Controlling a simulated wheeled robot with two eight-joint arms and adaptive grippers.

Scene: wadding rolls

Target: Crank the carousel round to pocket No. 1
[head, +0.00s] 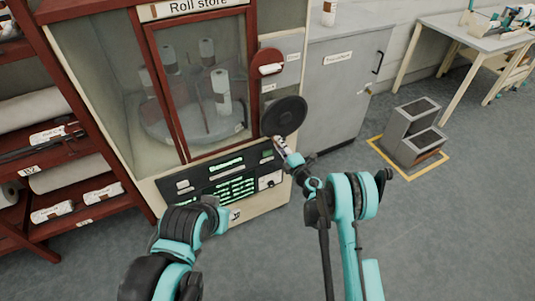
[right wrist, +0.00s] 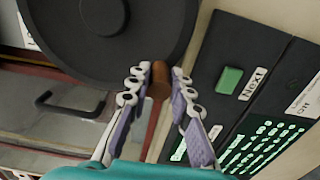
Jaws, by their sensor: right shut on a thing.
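The carousel (head: 190,122) stands behind the glass of the cabinet marked "Roll store" (head: 197,8), with several white rolls upright on it. The pocket number facing the door is not legible. The black round crank wheel (head: 284,116) is on the cabinet's front right; it fills the upper left of the right wrist view (right wrist: 70,35). My right gripper (head: 281,146) is at the wheel's lower edge. In the right wrist view its fingers are shut on the brown crank handle (right wrist: 160,78). My left arm shows at lower left, but its gripper fingers are not visible.
A black control panel (head: 196,195) with green text lies below the glass; a green "Next" button (right wrist: 230,79) is close to my right fingers. A red shelf rack (head: 85,95) is at left. A grey cabinet (head: 343,90) and grey steps (head: 411,128) stand at right.

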